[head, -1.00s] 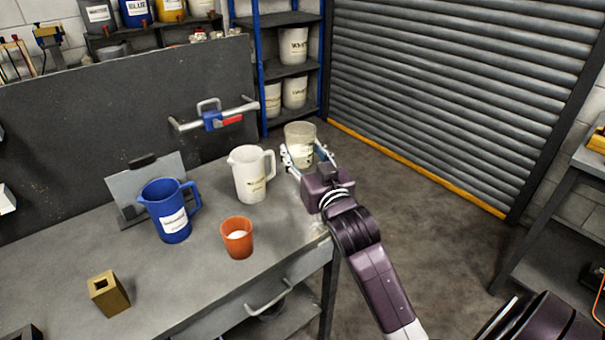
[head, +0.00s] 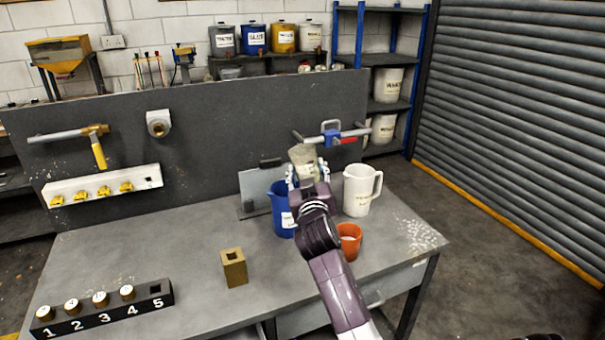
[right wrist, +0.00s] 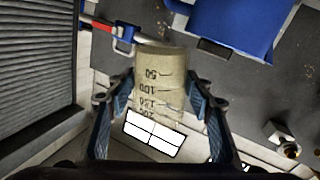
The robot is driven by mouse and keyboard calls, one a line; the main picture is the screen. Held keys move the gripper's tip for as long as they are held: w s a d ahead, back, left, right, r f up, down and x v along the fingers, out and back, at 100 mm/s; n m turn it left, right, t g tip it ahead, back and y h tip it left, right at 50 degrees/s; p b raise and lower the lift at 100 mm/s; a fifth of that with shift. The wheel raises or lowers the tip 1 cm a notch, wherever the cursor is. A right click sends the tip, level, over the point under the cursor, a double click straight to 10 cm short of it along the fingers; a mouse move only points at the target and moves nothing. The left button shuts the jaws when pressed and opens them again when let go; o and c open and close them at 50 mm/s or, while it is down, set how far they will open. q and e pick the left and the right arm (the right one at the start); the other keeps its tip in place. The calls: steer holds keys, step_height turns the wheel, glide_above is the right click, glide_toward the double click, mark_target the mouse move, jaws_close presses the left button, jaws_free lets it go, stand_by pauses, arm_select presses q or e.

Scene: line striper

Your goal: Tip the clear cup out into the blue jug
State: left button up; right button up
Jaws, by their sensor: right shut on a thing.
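My right gripper (head: 306,180) is shut on the clear cup (head: 303,156), a cloudy cup with measuring marks. The cup is held up behind and above the blue jug (head: 281,214) and looks a little tilted in the head view. In the right wrist view the cup (right wrist: 160,82) sits between the two fingers (right wrist: 160,115), and the blue jug (right wrist: 235,22) is close beside it. My right arm covers part of the jug's right side. I cannot tell whether anything is flowing. My left gripper is not in view.
A white jug (head: 357,192) and an orange cup (head: 349,241) stand right of the blue jug. A grey plate stand (head: 253,190) is behind it. A brass block (head: 234,267) and a numbered rack (head: 105,312) are nearer the front. White specks lie at the bench's right end.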

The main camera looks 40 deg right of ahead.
steer(key=shift+n+p, duration=0.35)
steer(key=shift+n, duration=0.35)
steer(key=shift+d+n, duration=0.25)
steer(key=shift+n, duration=0.15)
steer(key=shift+s+d+n+p, duration=0.2)
steer(key=shift+n+p, duration=0.45)
steer(key=shift+n, duration=0.25)
steer(key=shift+n+p, duration=0.4)
steer(key=shift+n, duration=0.3)
steer(key=shift+d+n+p, duration=0.1)
steer(key=shift+n+p, duration=0.35)
steer(key=shift+n, duration=0.35)
steer(key=n, duration=0.1)
steer(key=n+p, duration=0.1)
steer(key=shift+f+n+p, duration=0.2)
steer(key=shift+n+p, duration=0.1)
steer(key=shift+f+n, duration=0.15)
steer(key=shift+n, duration=0.15)
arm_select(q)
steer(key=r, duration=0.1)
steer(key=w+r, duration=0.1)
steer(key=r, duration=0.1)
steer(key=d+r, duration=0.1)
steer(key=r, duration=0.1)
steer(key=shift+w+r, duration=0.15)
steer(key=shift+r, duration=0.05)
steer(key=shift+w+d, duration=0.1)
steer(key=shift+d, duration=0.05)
